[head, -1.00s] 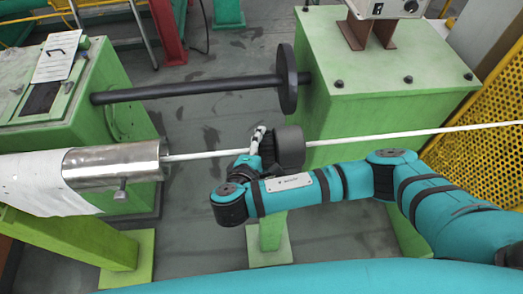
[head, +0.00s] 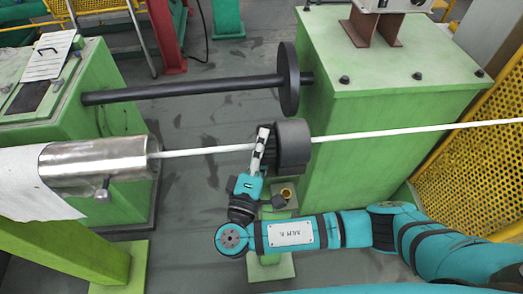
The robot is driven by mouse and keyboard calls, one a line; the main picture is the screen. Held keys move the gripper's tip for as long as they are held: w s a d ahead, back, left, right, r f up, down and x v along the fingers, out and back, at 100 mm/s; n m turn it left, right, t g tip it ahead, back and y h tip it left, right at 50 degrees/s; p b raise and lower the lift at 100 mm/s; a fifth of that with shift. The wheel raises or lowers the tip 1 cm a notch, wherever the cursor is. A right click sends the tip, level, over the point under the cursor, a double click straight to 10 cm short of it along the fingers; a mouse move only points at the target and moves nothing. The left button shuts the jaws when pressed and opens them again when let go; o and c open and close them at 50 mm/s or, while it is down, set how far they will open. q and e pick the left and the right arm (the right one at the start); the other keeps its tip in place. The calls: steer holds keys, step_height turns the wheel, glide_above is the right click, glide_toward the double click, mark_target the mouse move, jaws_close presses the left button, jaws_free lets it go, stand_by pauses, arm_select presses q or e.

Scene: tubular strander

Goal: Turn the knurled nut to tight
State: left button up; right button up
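A dark round die holder (head: 293,146) sits around the white strand (head: 390,132), beside the green machine block. Its left end has a narrower, ribbed dark part (head: 271,148), which looks like the knurled nut; my gripper hides some of it. My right gripper (head: 262,135) comes up from below, with its fingers pointing upward across the left side of that ribbed part. From this angle the fingers overlap, so I cannot tell whether they are around it or merely beside it. My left gripper is not in view.
A small brass-coloured ring (head: 287,193) shows below the holder. A black shaft with a black disc (head: 289,79) runs behind. A steel tube (head: 98,166) with a small side screw is at left. The green block (head: 400,110) and yellow mesh guard (head: 465,165) stand at right.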

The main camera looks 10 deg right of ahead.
stand_by(0.5)
steer(key=o, duration=1)
steer(key=shift+d, duration=0.1)
steer(key=shift+c, duration=0.2)
